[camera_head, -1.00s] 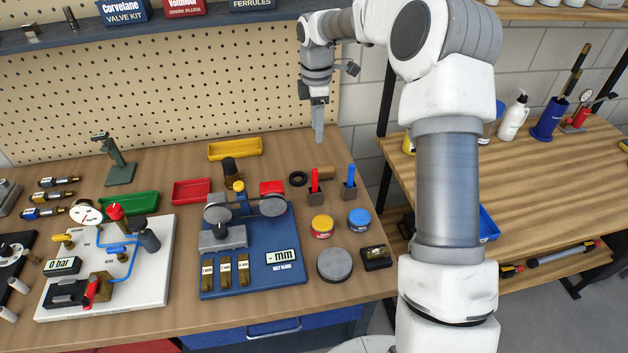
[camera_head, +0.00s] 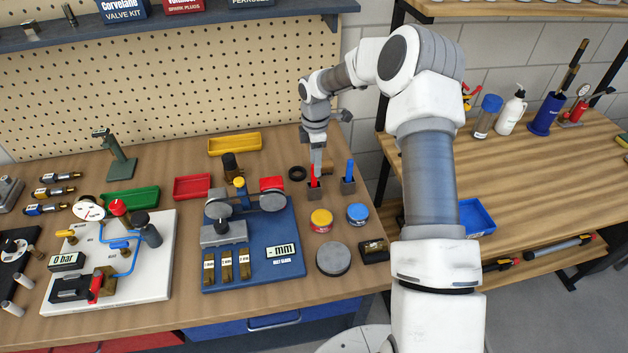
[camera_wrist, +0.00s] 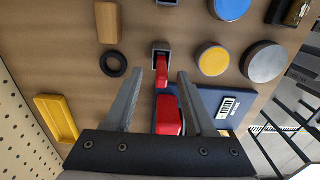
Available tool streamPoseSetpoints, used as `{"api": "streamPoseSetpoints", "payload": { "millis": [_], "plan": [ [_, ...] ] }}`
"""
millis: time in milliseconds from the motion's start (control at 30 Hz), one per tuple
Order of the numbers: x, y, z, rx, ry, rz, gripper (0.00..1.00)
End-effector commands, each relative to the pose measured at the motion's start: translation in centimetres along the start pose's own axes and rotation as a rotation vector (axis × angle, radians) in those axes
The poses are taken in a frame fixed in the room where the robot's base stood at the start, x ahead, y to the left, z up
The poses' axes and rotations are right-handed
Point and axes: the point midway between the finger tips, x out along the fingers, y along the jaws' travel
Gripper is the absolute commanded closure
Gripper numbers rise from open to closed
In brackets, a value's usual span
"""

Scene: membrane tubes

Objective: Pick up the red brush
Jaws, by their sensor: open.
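The red brush (camera_head: 315,181) stands upright in a small dark square holder (camera_head: 315,193) on the workbench. In the wrist view the red brush (camera_wrist: 162,70) points up toward the camera, between and a little beyond my fingertips. My gripper (camera_head: 316,172) is directly above the brush in the head view and hides part of its handle. In the wrist view my gripper (camera_wrist: 147,78) is open, with one finger on each side of the brush and gaps showing on both sides.
A blue brush (camera_head: 350,171) stands in its own holder just right. A black ring (camera_head: 297,173) lies left, a brown block (camera_wrist: 106,22) behind.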

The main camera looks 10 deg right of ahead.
Motion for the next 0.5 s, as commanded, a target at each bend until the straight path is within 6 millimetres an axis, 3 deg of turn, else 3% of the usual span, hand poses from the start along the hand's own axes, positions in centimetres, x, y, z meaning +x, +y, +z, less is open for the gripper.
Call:
{"api": "streamPoseSetpoints", "payload": {
  "millis": [233, 500],
  "plan": [
    [3.6, -0.3, -0.5, -0.001, 0.000, -0.003, 0.45],
    [4.5, -0.3, -0.5, 0.000, -0.001, 0.000, 0.45]
  ]
}}
